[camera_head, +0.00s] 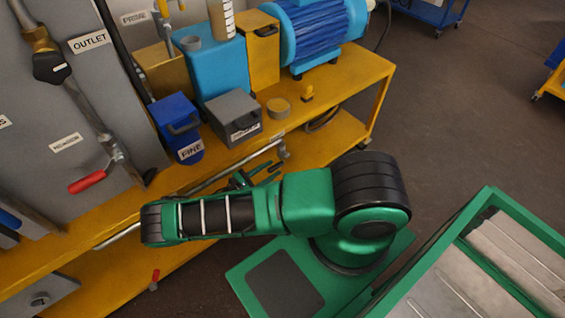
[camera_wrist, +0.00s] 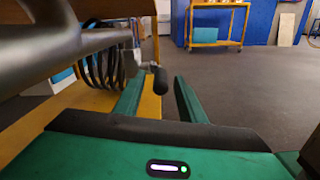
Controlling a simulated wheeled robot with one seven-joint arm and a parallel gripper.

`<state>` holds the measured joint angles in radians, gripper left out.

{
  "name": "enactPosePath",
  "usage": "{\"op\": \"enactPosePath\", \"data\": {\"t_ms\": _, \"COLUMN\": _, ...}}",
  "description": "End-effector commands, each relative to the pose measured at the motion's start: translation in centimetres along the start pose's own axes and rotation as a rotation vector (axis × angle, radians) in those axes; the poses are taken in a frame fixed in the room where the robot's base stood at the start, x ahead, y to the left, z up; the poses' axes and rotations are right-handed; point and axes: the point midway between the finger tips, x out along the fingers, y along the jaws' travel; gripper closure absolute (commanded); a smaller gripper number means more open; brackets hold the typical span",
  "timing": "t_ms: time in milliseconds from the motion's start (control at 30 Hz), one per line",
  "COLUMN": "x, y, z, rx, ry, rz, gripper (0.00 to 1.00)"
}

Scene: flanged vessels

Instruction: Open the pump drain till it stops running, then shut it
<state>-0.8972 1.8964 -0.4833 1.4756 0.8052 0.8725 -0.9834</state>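A grey pipe (camera_wrist: 60,45) runs close across the upper left of the wrist view. A small lever with a black grip (camera_wrist: 160,80) shows by its end, between my fingertips in the picture. I cannot tell whether this is the pump drain's handle. In the head view the pipe runs below the bench's front edge to a small metal fitting (camera_head: 280,150). My gripper (camera_wrist: 157,92) is open, its two green fingers apart on either side of the grip, with no visible contact. In the head view my gripper (camera_head: 262,173) is by the bench edge, partly hidden by my arm. No running liquid is visible.
The yellow bench (camera_head: 345,85) carries a blue motor (camera_head: 322,28), a blue tank (camera_head: 212,70) and a grey box (camera_head: 234,115). A red-handled valve (camera_head: 88,181) is on the left panel. A coiled black hose (camera_wrist: 105,65) lies beyond the pipe.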

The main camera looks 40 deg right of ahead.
Motion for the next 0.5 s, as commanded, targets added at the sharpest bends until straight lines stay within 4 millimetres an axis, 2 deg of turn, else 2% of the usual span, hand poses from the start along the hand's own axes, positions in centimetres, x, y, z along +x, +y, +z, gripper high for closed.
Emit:
{"op": "enactPosePath", "data": {"t_ms": 200, "x": 4.2, "y": -0.1, "z": 0.1, "rx": 0.0, "ry": -0.002, "rz": -0.005, "gripper": 0.63}}
{"op": "enactPosePath", "data": {"t_ms": 500, "x": 7.4, "y": -0.1, "z": 0.0, "rx": 0.0, "ry": -0.001, "rz": -0.004, "gripper": 0.63}}
